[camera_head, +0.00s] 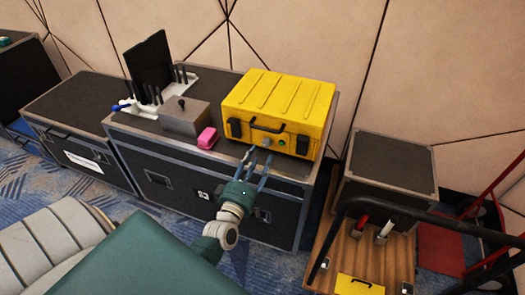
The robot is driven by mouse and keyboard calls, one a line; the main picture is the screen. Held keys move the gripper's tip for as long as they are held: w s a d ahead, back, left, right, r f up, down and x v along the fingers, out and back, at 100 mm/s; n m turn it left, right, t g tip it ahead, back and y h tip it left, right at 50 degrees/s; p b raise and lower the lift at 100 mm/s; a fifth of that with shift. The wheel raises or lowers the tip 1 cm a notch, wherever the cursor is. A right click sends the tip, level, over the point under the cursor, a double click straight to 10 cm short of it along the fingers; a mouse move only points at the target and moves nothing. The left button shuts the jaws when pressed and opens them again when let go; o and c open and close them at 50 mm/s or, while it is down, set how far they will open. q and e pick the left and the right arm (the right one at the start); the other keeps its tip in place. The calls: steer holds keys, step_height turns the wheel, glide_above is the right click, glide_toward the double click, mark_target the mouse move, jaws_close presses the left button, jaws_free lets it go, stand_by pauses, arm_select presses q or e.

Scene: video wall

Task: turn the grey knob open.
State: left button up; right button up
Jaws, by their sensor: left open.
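A yellow case (280,100) with a ribbed lid stands on a dark flight case (185,154). Its front face has a black handle (267,127), a small round grey knob (267,142) and a small green spot (282,142) to the right of the knob. My left gripper (259,156) is in front of the yellow case, just below the knob in the picture. Its fingers are spread and empty. I cannot tell how far they are from the knob. My right gripper is out of view.
A pink block (207,138) and a grey box (185,115) with a dark top knob stand left of the yellow case. A black panel (150,66) stands behind them. At right are a wooden cart (347,258) with a black rail and a red hand truck (490,215).

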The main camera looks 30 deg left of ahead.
arm_select(q)
steer(key=v, duration=0.7)
stand_by(0.3)
